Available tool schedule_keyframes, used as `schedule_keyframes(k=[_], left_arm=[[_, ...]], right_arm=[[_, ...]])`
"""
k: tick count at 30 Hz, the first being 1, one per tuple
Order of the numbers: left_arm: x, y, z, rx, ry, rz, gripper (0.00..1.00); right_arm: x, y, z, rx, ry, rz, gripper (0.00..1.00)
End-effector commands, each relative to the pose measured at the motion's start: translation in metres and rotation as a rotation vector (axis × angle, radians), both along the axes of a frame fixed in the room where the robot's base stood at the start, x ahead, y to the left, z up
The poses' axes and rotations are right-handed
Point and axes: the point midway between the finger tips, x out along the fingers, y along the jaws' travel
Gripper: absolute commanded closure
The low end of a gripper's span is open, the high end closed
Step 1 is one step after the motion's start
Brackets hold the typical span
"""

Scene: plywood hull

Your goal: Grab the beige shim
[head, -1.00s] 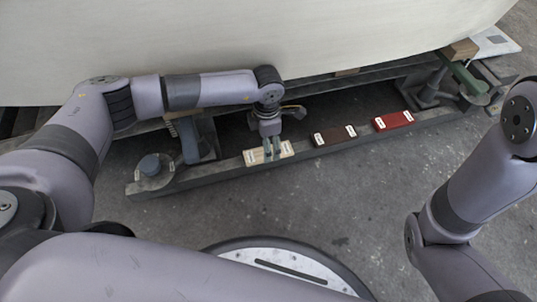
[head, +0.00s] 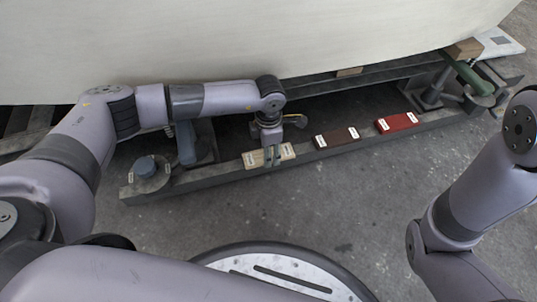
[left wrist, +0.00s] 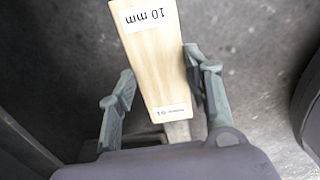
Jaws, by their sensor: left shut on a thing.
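The beige shim (head: 287,152) is a pale wooden block with white labels near its ends. In the head view it is at the left of a row of three shims along a long dark beam (head: 212,180). My left gripper (head: 272,158) is shut on it from above, with the fingers across its middle. In the left wrist view the shim (left wrist: 158,62) lies between the two fingers (left wrist: 160,88), and a label reads "10 mm". I cannot tell whether it is clear of the beam. My right arm shows at the right; its gripper is out of view.
A dark brown shim (head: 336,138) and a red shim (head: 397,122) lie further right on the beam. The pale hull (head: 270,40) hangs over the back. A grey jack-like stand (head: 148,172) is at the beam's left end. Bare concrete floor lies in front.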

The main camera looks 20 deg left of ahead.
Motion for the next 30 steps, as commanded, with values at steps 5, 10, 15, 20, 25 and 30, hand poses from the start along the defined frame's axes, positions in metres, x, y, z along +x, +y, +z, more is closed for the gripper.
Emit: schedule_keyframes(k=[5, 10, 15, 20, 25, 30], left_arm=[[0.000, 0.000, 0.000, 0.000, 0.000, 0.000, 0.72], [0.000, 0.000, 0.000, 0.000, 0.000, 0.000, 0.80], [0.000, 0.000, 0.000, 0.000, 0.000, 0.000, 0.80], [0.000, 0.000, 0.005, 0.000, 0.000, 0.000, 0.80], [0.000, 0.000, 0.018, 0.000, 0.000, 0.000, 0.80], [0.000, 0.000, 0.038, 0.000, 0.000, 0.001, 0.80]], right_arm=[[0.000, 0.000, 0.000, 0.000, 0.000, 0.000, 0.01], [0.000, 0.000, 0.000, 0.000, 0.000, 0.000, 0.01], [0.000, 0.000, 0.000, 0.000, 0.000, 0.000, 0.01], [0.000, 0.000, 0.004, 0.000, 0.001, 0.000, 0.01], [0.001, 0.000, 0.017, 0.000, 0.001, 0.000, 0.01], [0.001, 0.000, 0.035, 0.000, 0.002, 0.000, 0.01]])
